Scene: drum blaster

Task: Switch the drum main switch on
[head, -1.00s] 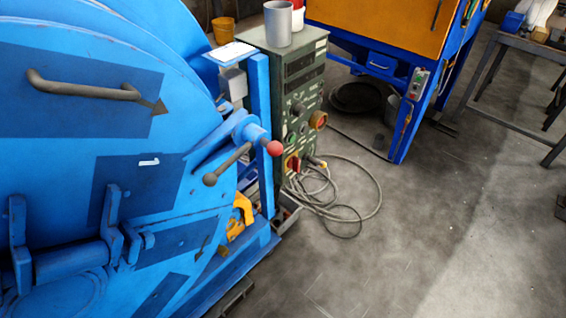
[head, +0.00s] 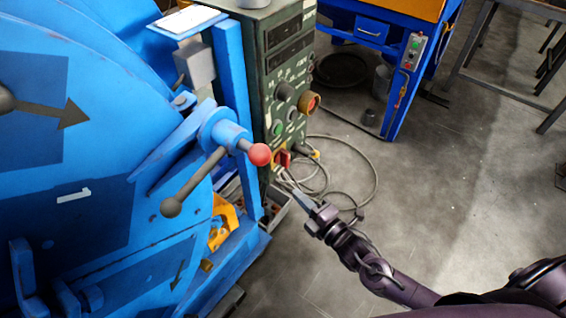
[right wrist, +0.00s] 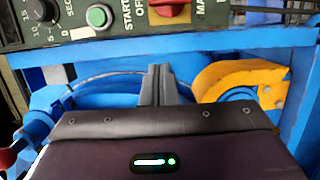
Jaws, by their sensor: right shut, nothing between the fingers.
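The green control cabinet (head: 257,85) carries a red rotary switch on a yellow plate (head: 282,158) low on its front. In the right wrist view a red switch (right wrist: 169,9) on a yellow plate shows at the top edge, beside lettering that reads "OFF" and "MA"; its top is cut off. My right gripper (head: 298,192) is shut and empty, just below and in front of the switch. In the right wrist view its fingertips (right wrist: 159,72) point up toward the switch, with a visible gap. My left gripper is not in view.
A blue drum machine (head: 90,190) stands at left, with a lever ending in a red ball (head: 260,154) close to the switch. Another red and yellow knob (head: 309,103) sits higher on the cabinet. Cables (head: 360,165) lie on the floor; open floor is at right.

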